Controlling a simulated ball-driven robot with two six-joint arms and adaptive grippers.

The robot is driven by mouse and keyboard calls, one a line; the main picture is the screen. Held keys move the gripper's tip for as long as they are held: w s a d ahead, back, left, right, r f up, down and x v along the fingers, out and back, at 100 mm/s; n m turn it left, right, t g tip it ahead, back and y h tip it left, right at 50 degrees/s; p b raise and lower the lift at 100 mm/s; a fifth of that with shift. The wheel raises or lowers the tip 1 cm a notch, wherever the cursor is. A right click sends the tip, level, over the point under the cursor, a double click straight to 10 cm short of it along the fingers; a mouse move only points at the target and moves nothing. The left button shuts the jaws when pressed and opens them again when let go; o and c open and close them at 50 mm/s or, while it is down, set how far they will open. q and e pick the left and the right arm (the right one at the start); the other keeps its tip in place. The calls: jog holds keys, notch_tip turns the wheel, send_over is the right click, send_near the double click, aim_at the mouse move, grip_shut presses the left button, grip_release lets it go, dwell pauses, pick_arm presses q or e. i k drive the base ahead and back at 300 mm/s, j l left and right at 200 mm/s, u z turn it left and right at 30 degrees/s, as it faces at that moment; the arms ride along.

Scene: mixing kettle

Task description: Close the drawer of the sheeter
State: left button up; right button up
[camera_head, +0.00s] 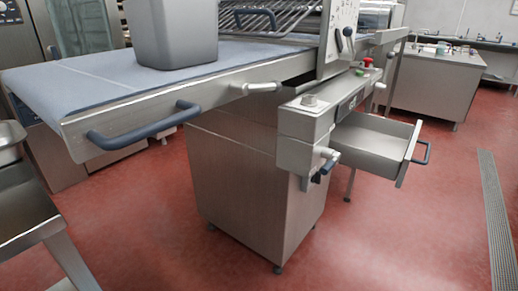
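The sheeter (250,170) is a steel machine with a cabinet body on small feet and a blue-grey belt table (85,75) reaching to the left. Its drawer (372,136) sticks out on the right side, pulled open, and looks empty. The drawer's dark blue-grey handle (425,153) is on its outer front panel, at the right end. The near part of the drawer is partly hidden behind the control box (310,125). Neither of my grippers shows in the head view.
A grey bin (177,32) stands on the belt. A blue bar handle (145,128) juts from the belt table's near end. A steel table (25,215) stands at the left edge, a steel cabinet (435,85) behind right. Red floor right of the drawer is clear, with a drain grate (497,225).

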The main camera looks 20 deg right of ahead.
aim_at(379, 147)
jog(key=k+l+z, duration=0.1)
jog(key=z, duration=0.4)
jog(key=l+z, duration=0.3)
jog(key=z, duration=0.15)
jog(key=k+l+z, duration=0.1)
jog(key=l+z, duration=0.2)
jog(key=z, duration=0.2)
